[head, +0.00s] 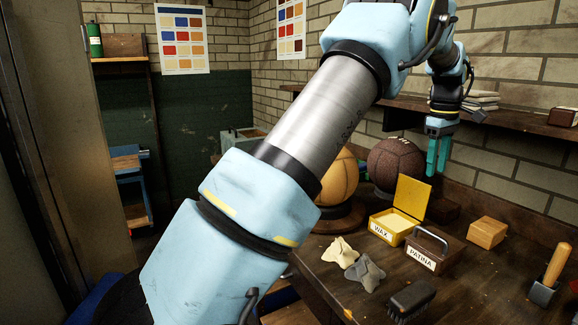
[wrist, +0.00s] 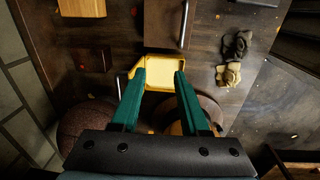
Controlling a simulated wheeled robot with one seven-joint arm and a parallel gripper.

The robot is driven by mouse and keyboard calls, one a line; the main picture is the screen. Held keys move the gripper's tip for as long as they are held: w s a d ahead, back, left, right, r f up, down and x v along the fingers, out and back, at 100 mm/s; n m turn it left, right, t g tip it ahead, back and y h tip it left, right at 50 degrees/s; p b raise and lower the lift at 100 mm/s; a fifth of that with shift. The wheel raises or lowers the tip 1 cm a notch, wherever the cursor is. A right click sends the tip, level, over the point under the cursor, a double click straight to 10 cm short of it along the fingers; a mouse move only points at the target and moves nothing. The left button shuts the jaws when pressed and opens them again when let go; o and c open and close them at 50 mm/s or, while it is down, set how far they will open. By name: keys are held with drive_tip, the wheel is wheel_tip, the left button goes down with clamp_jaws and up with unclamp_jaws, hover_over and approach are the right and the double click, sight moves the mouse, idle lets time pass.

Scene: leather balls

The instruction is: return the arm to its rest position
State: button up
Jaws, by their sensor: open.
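My gripper (head: 438,152) hangs pointing down at the upper right of the head view, at the end of my raised light-blue arm. Its teal fingers are apart in the wrist view (wrist: 160,76), with nothing held between them. It is above the back part of the workbench (head: 465,290), near the wall shelf. The dark brown leather ball (head: 395,163) stands to its left in the head view, and shows at lower left in the wrist view (wrist: 86,128). A tan leather ball (head: 341,180) is partly hidden behind my arm.
The wall shelf (head: 500,116) carries books (head: 480,101) and a small box (head: 562,117). The bench holds an open yellow WAX box (head: 391,223), a PATINA box (head: 426,250), a yellow block (head: 487,232), a brush (head: 411,298), two cloths (head: 366,272) and a wooden-handled tool (head: 551,270).

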drive_tip(key=a+f+m, duration=0.1)
drive_tip(key=a+f, duration=0.1)
drive_tip(key=a, duration=1.1)
drive_tip(key=a+f+m, duration=0.2)
drive_tip(key=a, duration=1)
drive_tip(key=s+a+f+m, duration=0.2)
drive_tip(key=s+a+f, duration=0.1)
drive_tip(key=s+a, duration=0.5)
drive_tip(key=s+a+f+m+t, duration=0.1)
drive_tip(key=s+a+f, duration=0.2)
drive_tip(key=s+a, duration=0.5)
drive_tip(key=a, duration=0.3)
drive_tip(key=shift+f+m+y, duration=0.15)
drive_tip(key=shift+m+y, duration=0.15)
drive_tip(key=shift+m, duration=0.1)
